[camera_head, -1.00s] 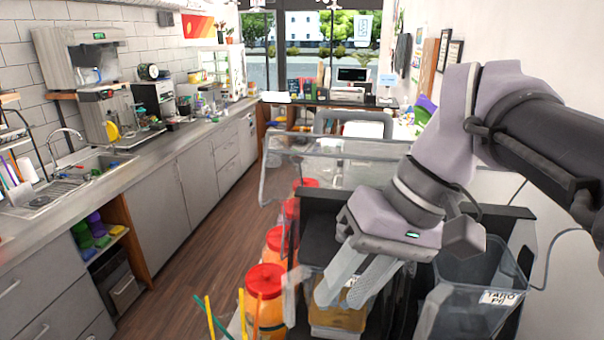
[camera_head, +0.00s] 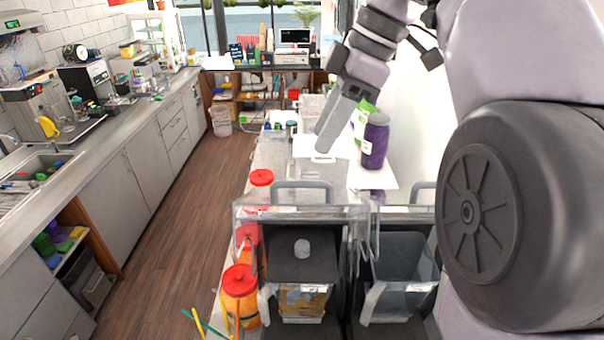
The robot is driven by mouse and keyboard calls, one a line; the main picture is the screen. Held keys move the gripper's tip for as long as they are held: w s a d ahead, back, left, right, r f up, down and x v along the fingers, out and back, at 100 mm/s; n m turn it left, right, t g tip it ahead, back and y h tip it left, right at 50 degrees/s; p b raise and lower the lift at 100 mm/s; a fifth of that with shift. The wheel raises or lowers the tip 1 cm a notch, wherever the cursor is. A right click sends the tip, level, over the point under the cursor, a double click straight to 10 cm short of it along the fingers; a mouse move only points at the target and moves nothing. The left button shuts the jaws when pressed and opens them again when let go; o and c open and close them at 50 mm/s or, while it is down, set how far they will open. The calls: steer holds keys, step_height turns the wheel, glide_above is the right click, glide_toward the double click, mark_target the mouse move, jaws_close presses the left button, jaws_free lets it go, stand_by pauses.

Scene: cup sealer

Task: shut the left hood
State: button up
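The left hood (camera_head: 300,213) is a clear cover with a grey handle (camera_head: 303,187) along its far edge. It appears raised above the left side of the dark dispenser; its clear panels make its exact angle hard to tell. Below it are a black inner part with a light knob (camera_head: 302,247) and a clear container (camera_head: 302,303) with brownish contents. My gripper (camera_head: 322,145) is beyond and above the hood, pointing down, apart from it. Its fingers overlap from this side, so their gap is hidden. I see nothing held in it.
Red-lidded orange jars (camera_head: 240,283) line the left of the dispenser. A purple jar (camera_head: 375,142) stands behind it, near my gripper. An open grey bin (camera_head: 400,258) is at right, with another handle (camera_head: 423,188) behind. The floor (camera_head: 190,235) at left is clear.

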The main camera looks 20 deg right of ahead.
mark_target(299, 182)
steer(key=b+x, duration=0.2)
steer(key=x, duration=0.7)
steer(key=shift+f, duration=0.25)
steer(key=shift+w, duration=0.1)
jaws_close()
stand_by(0.7)
